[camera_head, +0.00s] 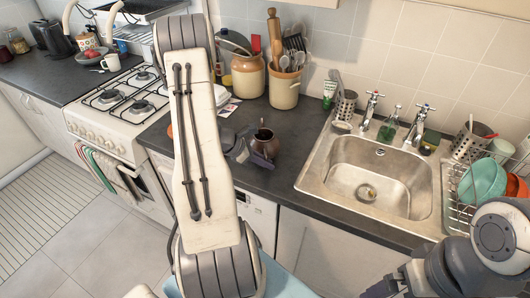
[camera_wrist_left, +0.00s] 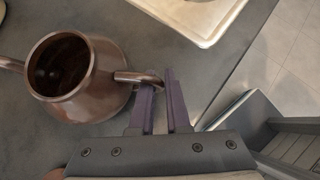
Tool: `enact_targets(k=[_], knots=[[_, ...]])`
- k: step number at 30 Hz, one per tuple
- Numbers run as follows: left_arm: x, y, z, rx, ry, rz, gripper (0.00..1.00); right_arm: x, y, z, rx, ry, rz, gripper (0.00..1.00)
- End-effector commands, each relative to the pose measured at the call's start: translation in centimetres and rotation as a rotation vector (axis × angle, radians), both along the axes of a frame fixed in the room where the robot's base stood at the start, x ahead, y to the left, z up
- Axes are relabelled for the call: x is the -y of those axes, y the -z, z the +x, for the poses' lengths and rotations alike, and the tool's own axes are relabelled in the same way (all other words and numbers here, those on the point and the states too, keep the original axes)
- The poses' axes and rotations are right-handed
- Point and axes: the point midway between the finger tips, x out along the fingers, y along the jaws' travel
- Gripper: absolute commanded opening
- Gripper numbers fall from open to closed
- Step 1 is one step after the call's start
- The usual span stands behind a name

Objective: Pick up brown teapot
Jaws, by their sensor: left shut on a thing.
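The brown teapot (camera_head: 265,142) stands upright on the dark counter, left of the sink, with its open top facing up. In the left wrist view the shiny teapot (camera_wrist_left: 95,95) fills the left side. My left gripper (camera_wrist_left: 161,82) is shut on a thin curved part sticking out from the teapot's side; I cannot tell whether this is handle or spout. Another part sticks out on the opposite side. In the head view my left arm hides part of the counter beside the teapot. My right arm is at the lower right, its fingertips not visible.
The steel sink (camera_head: 375,178) lies right of the teapot, with a dish rack (camera_head: 455,200) beyond it. Utensil jars (camera_head: 284,90) stand behind the teapot. A gas stove (camera_head: 118,105) is to the left. The counter's front edge is close to the teapot.

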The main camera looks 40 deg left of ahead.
Motion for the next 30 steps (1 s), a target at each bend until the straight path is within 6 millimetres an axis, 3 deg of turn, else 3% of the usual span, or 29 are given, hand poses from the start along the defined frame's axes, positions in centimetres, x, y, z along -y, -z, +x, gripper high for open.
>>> enact_targets(k=[11, 21, 30], knots=[[-0.1, -1.0, 0.1, 0.004, 0.001, 0.002, 0.0, 0.0, 0.2, 0.0, 0.0, 0.0, 0.0, 1.0], [-0.1, -4.2, 0.1, 0.005, 0.001, 0.005, 0.0, 0.0, 0.9, 0.0, 0.0, 0.0, 0.0, 1.0], [2.8, -6.3, -2.4, 0.003, 0.001, 0.002, 0.0, 0.0, 1.9, 0.0, 0.0, -0.001, 0.0, 1.0]])
